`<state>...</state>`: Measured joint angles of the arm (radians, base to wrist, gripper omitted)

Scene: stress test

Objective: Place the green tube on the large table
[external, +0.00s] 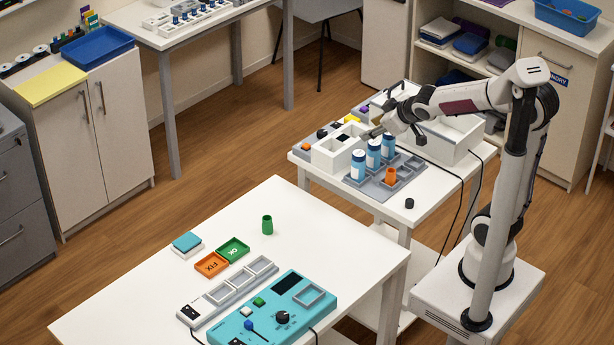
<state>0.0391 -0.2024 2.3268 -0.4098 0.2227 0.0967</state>
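A small green tube (267,226) stands upright on the large white table (330,235), near its far edge and apart from the other things there. My gripper (376,131) is over the smaller white table (400,212) at the right, well away from the green tube. It is just above or beside the blue-and-white bottles (374,154). Its fingertips are small and dark in the external view. I cannot tell whether they are open or hold anything.
The large table holds a teal device (272,312), a grey slotted strip (228,290), orange (211,264) and green (233,249) trays and a teal-topped block (187,244). Its right part is clear. The smaller table holds a white box (446,139), an orange tube (390,176) and a black cap (409,203).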

